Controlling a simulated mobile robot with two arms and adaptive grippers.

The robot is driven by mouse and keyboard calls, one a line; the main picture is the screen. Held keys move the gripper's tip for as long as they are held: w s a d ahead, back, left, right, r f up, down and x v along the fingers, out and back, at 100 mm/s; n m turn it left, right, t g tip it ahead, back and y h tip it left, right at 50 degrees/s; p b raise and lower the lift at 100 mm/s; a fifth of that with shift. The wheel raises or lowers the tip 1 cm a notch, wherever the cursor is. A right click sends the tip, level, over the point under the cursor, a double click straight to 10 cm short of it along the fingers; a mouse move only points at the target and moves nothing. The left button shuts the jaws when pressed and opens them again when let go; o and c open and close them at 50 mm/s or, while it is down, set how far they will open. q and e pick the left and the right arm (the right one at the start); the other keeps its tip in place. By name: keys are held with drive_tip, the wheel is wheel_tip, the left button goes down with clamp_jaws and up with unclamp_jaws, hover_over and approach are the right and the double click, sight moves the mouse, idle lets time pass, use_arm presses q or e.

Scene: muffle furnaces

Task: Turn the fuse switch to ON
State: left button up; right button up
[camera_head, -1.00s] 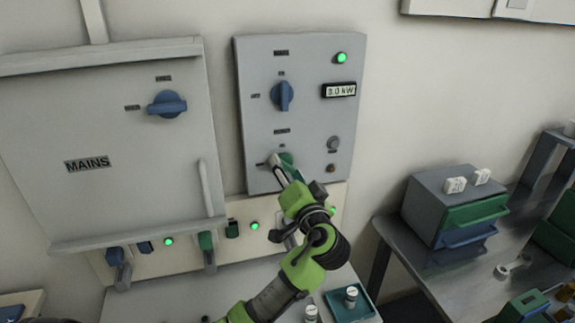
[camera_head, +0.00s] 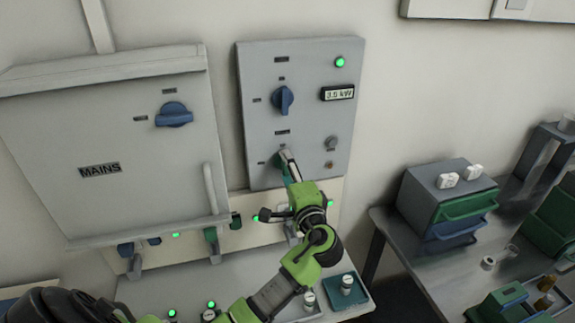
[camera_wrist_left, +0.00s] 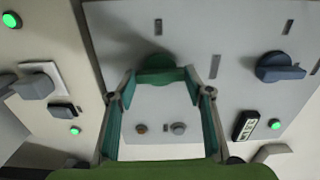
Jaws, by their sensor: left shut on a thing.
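The grey control panel (camera_head: 305,65) on the wall carries a green rotary switch (camera_head: 281,158) low down, which I take for the fuse switch. Its small labels are unreadable. My left gripper (camera_head: 286,157) is at this switch and partly hides it. In the left wrist view, the green switch (camera_wrist_left: 158,70) sits between the two fingertips (camera_wrist_left: 160,80) of my left gripper, which is shut on it. I cannot tell the switch's exact angle. My right gripper is not in view.
Above the green switch are a blue rotary switch (camera_head: 283,100), a display (camera_head: 338,93) and a lit green lamp (camera_head: 340,62). The MAINS box (camera_head: 130,200) with its handle stands to the left. A drawer unit (camera_head: 420,200) stands on the table at right.

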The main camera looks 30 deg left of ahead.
use_arm(q)
drive_tip(key=shift+m, duration=0.4)
drive_tip(key=o, duration=1.1)
drive_tip(key=shift+d, duration=0.1)
drive_tip(key=v, duration=1.2)
